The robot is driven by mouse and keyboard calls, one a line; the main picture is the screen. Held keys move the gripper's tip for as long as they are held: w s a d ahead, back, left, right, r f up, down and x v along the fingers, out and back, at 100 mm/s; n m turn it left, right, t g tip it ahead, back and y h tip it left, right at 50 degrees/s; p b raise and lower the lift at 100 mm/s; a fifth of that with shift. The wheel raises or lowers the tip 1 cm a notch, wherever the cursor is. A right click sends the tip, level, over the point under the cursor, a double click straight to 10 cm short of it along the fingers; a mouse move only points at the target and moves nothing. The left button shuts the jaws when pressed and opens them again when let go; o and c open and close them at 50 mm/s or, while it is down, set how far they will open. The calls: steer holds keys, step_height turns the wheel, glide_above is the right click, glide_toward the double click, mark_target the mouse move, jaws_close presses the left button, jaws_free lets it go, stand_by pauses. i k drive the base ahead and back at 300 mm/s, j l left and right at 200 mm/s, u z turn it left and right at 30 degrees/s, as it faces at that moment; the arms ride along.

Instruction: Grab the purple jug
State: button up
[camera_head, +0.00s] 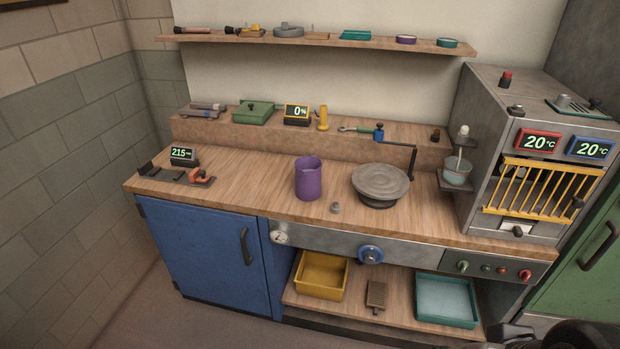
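The purple jug (308,180) stands upright on the wooden worktop, near the middle and left of the round grey turntable. Its open top faces up and shows a dark inside. I see no handle on it from here. Nothing touches it. My gripper cannot be made out; only a dark shape, perhaps part of my arm, shows at the bottom right edge.
The wooden worktop (245,190) has free room left of the jug. A yellow-barred kiln (540,188) stands at right. A raised ledge (220,128) runs behind.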

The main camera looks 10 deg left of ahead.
mark_target(310, 175)
steer(key=i+j+u, duration=0.45)
steer(key=i+j, duration=1.45)
steer(key=i, duration=0.15)
